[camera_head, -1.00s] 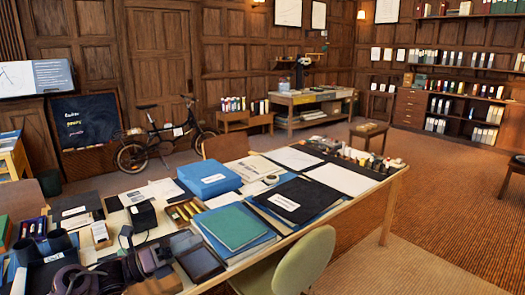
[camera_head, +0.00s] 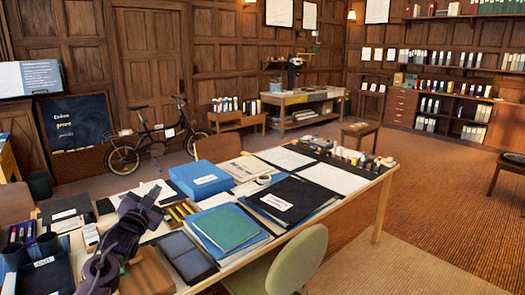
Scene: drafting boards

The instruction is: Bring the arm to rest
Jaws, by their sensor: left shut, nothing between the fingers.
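My left arm comes in from the lower left of the head view. Its dark purple gripper (camera_head: 148,196) is shut and empty, over the left part of the long drafting table (camera_head: 345,208). It points up and away from me, and hides part of the table top. I cannot tell how high it is above the things there. My right gripper is not in view.
Near my left gripper lie a dark tray (camera_head: 187,256), a brown box (camera_head: 147,272) and a blue box (camera_head: 200,179). A green folder (camera_head: 226,228) lies right of them. A green chair (camera_head: 298,262) stands at the near edge.

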